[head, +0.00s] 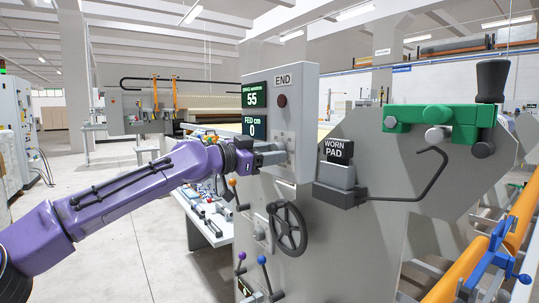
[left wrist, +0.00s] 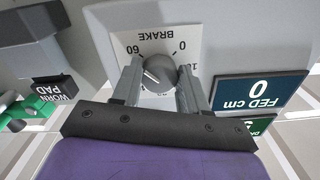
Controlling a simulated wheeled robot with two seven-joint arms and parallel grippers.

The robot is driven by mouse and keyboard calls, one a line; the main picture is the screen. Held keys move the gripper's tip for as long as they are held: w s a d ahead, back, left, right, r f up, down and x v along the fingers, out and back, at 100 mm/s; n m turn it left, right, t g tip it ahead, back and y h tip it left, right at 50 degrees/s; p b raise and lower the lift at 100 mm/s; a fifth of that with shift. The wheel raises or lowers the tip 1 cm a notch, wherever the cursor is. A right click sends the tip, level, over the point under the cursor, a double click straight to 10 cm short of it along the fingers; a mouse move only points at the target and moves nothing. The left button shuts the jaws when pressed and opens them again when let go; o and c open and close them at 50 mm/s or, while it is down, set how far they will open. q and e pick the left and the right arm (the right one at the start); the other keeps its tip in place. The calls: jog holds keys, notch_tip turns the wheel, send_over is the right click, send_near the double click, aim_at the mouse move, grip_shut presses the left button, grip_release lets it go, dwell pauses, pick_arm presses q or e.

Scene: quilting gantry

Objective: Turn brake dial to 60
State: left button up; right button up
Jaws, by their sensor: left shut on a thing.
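The brake dial (left wrist: 160,70) is a round grey knob on a white plate labelled BRAKE, which looks upside down in the left wrist view. The plate shows 60 at the knob's left and 0 at its right; other figures are partly covered. My left gripper (left wrist: 160,84) is shut on the knob, one finger on each side. The exact pointer setting is hard to read. In the head view, my left gripper (head: 272,154) reaches the control box (head: 306,120) and hides the knob. The drag display (head: 254,94) reads 55. My right gripper is not in view.
The fed display (head: 253,125) reads 0. Below are a black handwheel (head: 288,228) and small levers with coloured knobs. A WORN PAD block (head: 338,152), a bent black rod and a green clamp (head: 440,116) stand to the right. Open floor lies at the left.

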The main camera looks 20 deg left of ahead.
pick_arm(q)
jog(key=shift+r, duration=0.1)
jog(key=o, duration=1.1)
jog(key=shift+c, duration=0.2)
jog(key=b+v, duration=0.1)
jog(key=v, duration=0.9)
jog(key=shift+a, duration=0.25)
jog(key=shift+s+a, duration=0.1)
jog(key=shift+s, duration=0.1)
